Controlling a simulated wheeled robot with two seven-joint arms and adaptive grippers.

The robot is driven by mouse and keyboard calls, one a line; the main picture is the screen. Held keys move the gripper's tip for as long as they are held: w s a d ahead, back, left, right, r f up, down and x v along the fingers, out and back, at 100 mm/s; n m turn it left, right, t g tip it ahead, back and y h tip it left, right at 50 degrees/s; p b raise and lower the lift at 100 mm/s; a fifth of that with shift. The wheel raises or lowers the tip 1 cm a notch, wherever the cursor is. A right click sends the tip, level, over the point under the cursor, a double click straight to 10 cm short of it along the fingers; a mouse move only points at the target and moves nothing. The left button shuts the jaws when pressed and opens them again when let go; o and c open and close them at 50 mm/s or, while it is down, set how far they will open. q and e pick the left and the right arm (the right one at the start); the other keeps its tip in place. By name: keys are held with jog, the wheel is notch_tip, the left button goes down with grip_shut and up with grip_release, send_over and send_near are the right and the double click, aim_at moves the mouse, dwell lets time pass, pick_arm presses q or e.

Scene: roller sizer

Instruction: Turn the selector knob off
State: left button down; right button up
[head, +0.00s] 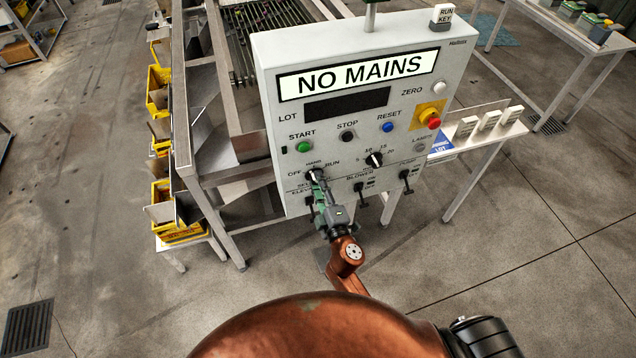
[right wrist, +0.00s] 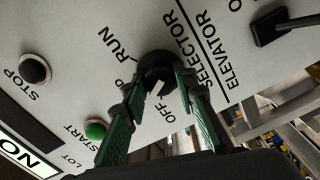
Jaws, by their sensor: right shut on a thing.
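The black selector knob (head: 314,174) is on the lower left of the grey control panel (head: 268,100), with OFF, HAND and RUN printed around it. My right gripper (head: 317,183) reaches it from below and is shut on it. In the right wrist view my right gripper (right wrist: 158,80) has its green fingers on both sides of the selector knob (right wrist: 157,62). A pale patch shows between the fingers on the OFF side; I cannot tell surely that it is the pointer. The HAND label is mostly hidden there. My left gripper is not in view.
A green START button (head: 303,147), a black STOP button (head: 347,137) and a dial (head: 374,159) are near the selector knob. Black toggle levers, including the blower lever (head: 360,188), stick out below. The display (head: 358,76) reads NO MAINS.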

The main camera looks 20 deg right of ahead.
jog(key=n+p, duration=0.1)
jog(key=n, duration=0.5)
jog(key=shift+n, duration=0.3)
dwell(0.4)
jog(key=o, duration=1.2)
jog(key=shift+c, duration=0.2)
jog(key=s, duration=1.2)
jog(key=shift+d, duration=0.2)
